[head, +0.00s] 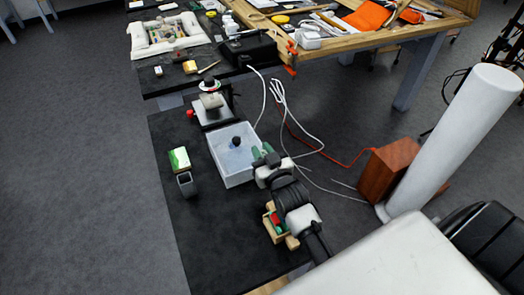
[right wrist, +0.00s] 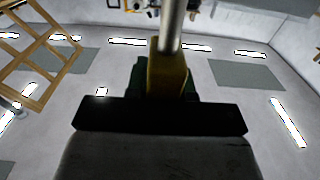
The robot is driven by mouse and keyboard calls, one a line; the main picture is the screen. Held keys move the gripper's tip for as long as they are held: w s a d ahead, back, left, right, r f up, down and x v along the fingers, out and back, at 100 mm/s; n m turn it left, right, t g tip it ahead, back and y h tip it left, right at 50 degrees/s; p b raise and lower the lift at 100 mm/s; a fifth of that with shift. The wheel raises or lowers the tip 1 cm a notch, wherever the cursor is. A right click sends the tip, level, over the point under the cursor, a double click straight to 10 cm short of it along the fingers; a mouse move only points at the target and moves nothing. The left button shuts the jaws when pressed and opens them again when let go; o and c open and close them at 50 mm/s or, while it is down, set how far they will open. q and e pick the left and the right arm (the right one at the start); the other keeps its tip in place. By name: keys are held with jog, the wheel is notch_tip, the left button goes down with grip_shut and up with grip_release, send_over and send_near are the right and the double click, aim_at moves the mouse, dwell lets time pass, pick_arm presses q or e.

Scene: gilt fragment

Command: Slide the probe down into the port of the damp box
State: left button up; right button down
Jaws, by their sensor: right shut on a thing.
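The damp box (head: 222,168) is a white open-topped box with a pale blue-grey inside, on the dark mat in the head view. A dark round piece (head: 236,141) shows inside it, perhaps the port. My right gripper (head: 262,158) is at the box's right edge. In the right wrist view, it is shut on the probe, which has a yellow-brown block (right wrist: 166,75) and a grey metal rod (right wrist: 172,25). The probe is not clear in the head view, and its tip is out of the wrist view. My left gripper is not in view.
A small stand (head: 213,108) with a red knob is behind the box. A green-and-white block (head: 179,159) and a dark grey cup (head: 187,184) are to its left. A wooden tray (head: 272,222) lies near my right arm. White cables (head: 290,125) loop behind and right of the box.

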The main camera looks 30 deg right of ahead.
jog(key=shift+f+b, duration=0.4)
jog(key=shift+f, duration=0.3)
jog(key=c, duration=0.9)
grip_release()
jog(key=shift+r, duration=0.45)
notch_tip(320, 180, up, 3)
jog(key=shift+r+b, duration=0.1)
jog(key=shift+b, duration=0.3)
jog(key=s+d+r+b, duration=0.1)
jog(key=s+d+r, duration=0.5)
jog(key=s, duration=0.3)
jog(key=shift+s+d+r, duration=0.25)
jog(key=shift+s+r, duration=0.15)
jog(key=shift+r, duration=0.05)
